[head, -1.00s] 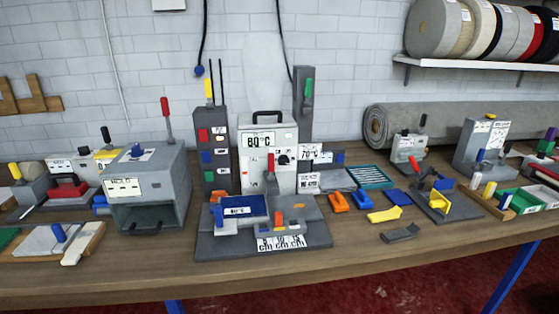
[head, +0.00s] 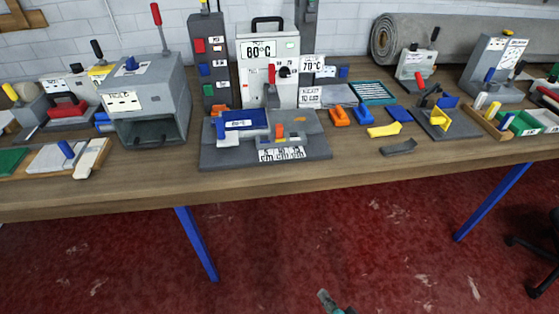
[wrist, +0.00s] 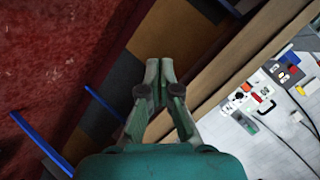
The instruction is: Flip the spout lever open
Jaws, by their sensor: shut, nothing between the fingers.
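A white heated unit (head: 258,79) with a temperature display and a dark carry handle stands at the back middle of the bench. A red lever (head: 271,73) stands upright at its front, above a grey part that looks like the spout. A dark knob (head: 285,72) sits to the lever's right. My gripper (head: 324,295) shows at the bottom of the head view, low in front of the bench and well away from the lever. In the wrist view my gripper (wrist: 160,65) is shut and empty, its fingertips together.
A grey fixture base (head: 320,148) with blue blocks stands in front of the unit. A tall grey post (head: 205,62) stands left of it. Orange and blue clips lie to the right. A grey box machine (head: 160,95) stands left. The bench's front strip (head: 300,185) is clear.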

